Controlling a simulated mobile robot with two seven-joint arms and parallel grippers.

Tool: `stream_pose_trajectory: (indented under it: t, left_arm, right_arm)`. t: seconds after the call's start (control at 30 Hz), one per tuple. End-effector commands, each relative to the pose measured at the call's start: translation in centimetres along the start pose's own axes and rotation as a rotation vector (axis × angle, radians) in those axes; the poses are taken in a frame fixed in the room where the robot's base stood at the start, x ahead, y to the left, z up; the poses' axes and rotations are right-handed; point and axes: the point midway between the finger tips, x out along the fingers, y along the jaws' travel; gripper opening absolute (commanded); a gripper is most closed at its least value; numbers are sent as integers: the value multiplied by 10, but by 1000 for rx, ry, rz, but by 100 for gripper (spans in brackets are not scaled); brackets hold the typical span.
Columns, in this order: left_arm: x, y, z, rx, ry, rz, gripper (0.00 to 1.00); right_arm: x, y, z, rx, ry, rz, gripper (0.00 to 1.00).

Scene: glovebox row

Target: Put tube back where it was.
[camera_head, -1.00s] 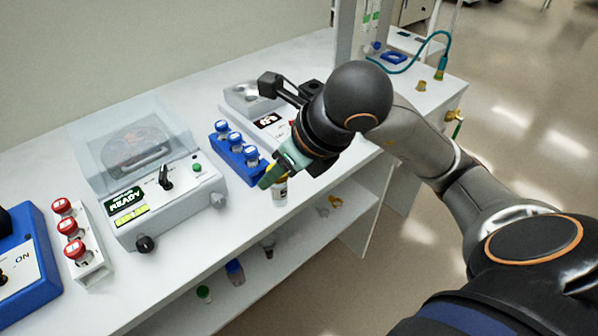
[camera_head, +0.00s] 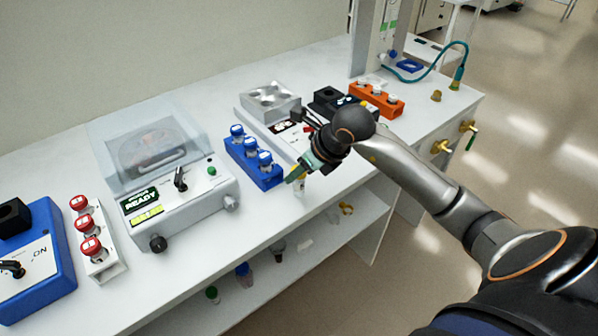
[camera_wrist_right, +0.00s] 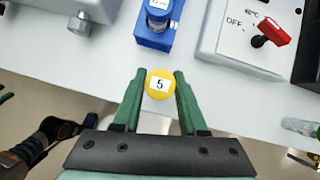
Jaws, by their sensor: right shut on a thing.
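My right gripper (camera_head: 298,174) is at the front edge of the bench, just right of the blue rack (camera_head: 271,182). In the right wrist view, its green fingers (camera_wrist_right: 159,88) are shut on a tube with a yellow cap (camera_wrist_right: 160,84) marked 5. The tube (camera_head: 300,188) hangs upright below the fingers in the head view, partly hidden by them. The blue rack holds tubes with blue caps (camera_head: 250,144); its near end also shows in the right wrist view (camera_wrist_right: 153,37), ahead of the tube and apart from it. My left gripper is not in view.
An orange rack (camera_head: 376,98) with tubes stands at the back right. A grey heater with a red switch (camera_wrist_right: 267,32) is beside the blue rack. A centrifuge (camera_head: 180,205) and a white rack with red-capped tubes (camera_head: 106,262) stand left. A shelf with loose items lies below.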

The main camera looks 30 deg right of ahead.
Motion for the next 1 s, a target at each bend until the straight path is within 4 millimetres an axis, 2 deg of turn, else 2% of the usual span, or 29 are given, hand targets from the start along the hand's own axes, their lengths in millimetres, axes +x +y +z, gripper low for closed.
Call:
stream_pose_trajectory:
  t: [0.1,0.47,0.5,0.77,1.0]
  left_arm:
    - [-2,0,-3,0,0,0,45]
    - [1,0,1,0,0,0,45]
    - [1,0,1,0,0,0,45]
    - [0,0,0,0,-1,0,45]
    - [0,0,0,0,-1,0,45]
  right_arm:
    - [8,0,-5,2,-1,0,0]
    - [13,0,-8,0,-2,-2,0]
    - [13,0,-8,0,-2,-2,43]
    - [12,0,-7,0,-2,-1,72]
    - [11,0,-7,0,-2,-1,72]
